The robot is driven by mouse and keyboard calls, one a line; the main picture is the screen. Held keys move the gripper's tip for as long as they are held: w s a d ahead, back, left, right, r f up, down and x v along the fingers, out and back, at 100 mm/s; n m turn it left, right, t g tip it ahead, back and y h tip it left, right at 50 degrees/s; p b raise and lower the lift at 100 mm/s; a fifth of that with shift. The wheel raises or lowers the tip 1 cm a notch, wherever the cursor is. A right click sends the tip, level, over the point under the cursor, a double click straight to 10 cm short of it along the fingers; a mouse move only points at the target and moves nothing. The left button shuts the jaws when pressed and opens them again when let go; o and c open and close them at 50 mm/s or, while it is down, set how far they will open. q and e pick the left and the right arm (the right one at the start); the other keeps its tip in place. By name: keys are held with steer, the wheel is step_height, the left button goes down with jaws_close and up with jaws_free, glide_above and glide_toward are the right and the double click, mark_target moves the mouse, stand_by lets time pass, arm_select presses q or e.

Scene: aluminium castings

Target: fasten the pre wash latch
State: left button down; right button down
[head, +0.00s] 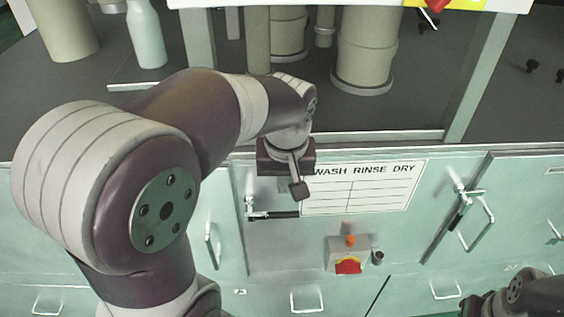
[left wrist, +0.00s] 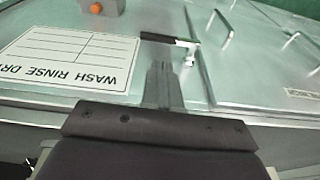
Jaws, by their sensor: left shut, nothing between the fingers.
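A latch (head: 252,208) with a black-gripped handle is on the pale green cabinet front, just left of the "WASH RINSE DRY" sign. Its handle lies about level, pointing right. The latch also shows in the left wrist view (left wrist: 166,39), with its metal bracket at the right end. No pre wash label is readable on it. My left gripper (head: 299,188) is shut and empty, above and slightly right of the handle. In the left wrist view its fingers (left wrist: 161,72) end just short of the handle, with a gap visible. My right gripper is out of view.
A sign (head: 365,188) and a box with an orange button (head: 350,241) are right of the latch. A second latch (head: 464,200), its handle slanted, is further right. Door handles (head: 212,247) stick out from the front. Grey-green cylinders (head: 366,50) stand behind the front edge.

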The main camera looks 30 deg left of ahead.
mark_target(283, 214)
arm_select(q)
steer(key=shift+w+r, duration=0.25)
steer(key=shift+r, duration=0.5)
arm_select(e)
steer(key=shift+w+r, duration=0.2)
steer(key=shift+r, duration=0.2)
arm_select(q)
steer(key=shift+a+f, duration=0.1)
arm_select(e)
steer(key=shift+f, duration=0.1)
